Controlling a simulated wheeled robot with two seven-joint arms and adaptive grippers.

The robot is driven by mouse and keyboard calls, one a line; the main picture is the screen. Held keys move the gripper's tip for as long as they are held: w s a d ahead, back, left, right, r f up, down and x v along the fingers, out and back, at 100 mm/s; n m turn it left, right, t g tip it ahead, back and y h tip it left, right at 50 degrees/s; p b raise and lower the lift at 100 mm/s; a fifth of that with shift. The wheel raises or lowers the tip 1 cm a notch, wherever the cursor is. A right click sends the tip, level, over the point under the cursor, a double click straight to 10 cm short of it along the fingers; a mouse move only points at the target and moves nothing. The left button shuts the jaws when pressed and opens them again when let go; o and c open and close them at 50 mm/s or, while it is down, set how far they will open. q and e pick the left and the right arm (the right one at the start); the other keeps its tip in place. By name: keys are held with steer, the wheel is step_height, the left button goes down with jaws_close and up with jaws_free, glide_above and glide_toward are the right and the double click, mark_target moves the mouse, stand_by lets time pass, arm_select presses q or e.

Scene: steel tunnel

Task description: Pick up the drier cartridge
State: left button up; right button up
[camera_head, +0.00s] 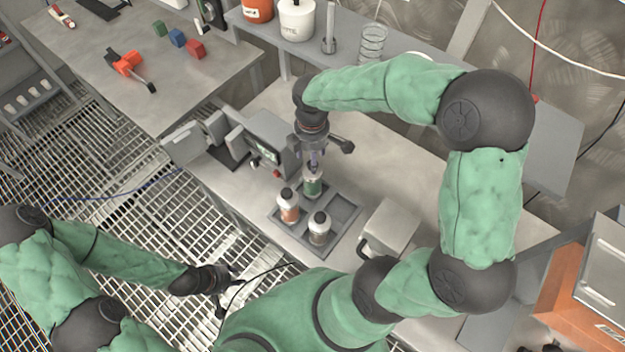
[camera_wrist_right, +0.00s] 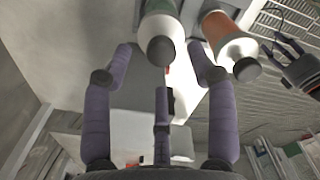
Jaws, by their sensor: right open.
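Three capped cartridges stand upright in a dark tray (camera_head: 347,213) on the bench. One has a green band (camera_head: 312,182), one an orange band (camera_head: 288,207) and one a grey-white body (camera_head: 320,230). I cannot read which is the drier cartridge. My right gripper (camera_head: 313,160) is open, just above the green-banded one. In the right wrist view, its spread fingers (camera_wrist_right: 161,62) point toward the green-banded cartridge (camera_wrist_right: 160,28), with the orange-banded one (camera_wrist_right: 228,42) to the right. My left gripper (camera_head: 226,283) hangs low over the grating, its finger state unclear.
A grey box with a handle (camera_head: 390,229) stands right of the tray. A device with a screen (camera_head: 268,145) is close behind the tray on the left. A shelf with jars (camera_head: 296,20) runs along the back. Colored blocks (camera_head: 195,48) lie on the left table.

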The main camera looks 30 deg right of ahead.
mark_target(312, 178)
step_height(312, 178, down, 5)
steer(key=shift+s+r+b, duration=0.1)
steer(key=shift+r+b, duration=0.05)
steer(key=shift+b, duration=0.45)
steer(key=shift+r, duration=0.1)
jaws_close()
